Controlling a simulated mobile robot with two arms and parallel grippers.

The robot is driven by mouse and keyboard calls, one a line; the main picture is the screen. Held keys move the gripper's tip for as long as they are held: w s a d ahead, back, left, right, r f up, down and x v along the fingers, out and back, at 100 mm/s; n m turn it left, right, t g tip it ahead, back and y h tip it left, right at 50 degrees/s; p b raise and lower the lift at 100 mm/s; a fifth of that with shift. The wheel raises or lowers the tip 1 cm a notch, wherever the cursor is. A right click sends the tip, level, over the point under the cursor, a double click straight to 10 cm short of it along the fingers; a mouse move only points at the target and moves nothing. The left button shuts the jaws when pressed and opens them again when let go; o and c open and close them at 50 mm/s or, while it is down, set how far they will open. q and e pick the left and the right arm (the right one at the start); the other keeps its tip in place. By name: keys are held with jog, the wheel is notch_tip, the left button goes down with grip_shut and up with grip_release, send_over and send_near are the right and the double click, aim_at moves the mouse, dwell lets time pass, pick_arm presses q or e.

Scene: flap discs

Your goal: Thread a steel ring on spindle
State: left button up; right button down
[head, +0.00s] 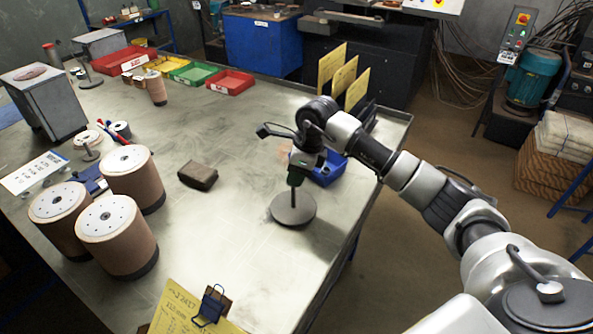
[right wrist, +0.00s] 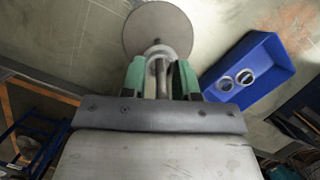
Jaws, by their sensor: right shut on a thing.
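The spindle is an upright grey post (head: 293,198) on a round flat base (head: 306,213), standing on the bench near its right edge. My right gripper (head: 297,170) is at the upper part of the post, pointing down. In the right wrist view, its green fingertips (right wrist: 158,66) are shut on a small steel ring (right wrist: 158,51) at the post, above the round base (right wrist: 140,28). I cannot tell whether the ring is around the post or just over its tip. Two more steel rings (right wrist: 236,80) lie in a blue bin (right wrist: 272,66). My left gripper is not in view.
The blue bin (head: 331,172) is close behind the spindle. A brown block (head: 198,175) and several large abrasive rolls (head: 117,245) stand to the left. Yellow cards (head: 344,76) stand in a rack behind. A clipboard (head: 180,308) lies in front. Bench between is clear.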

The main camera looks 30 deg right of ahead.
jog(key=c, duration=0.8)
grip_release()
jog(key=b+v, duration=0.1)
jog(key=v, duration=0.9)
jog(key=shift+d+r, duration=0.1)
jog(key=shift+r, duration=0.25)
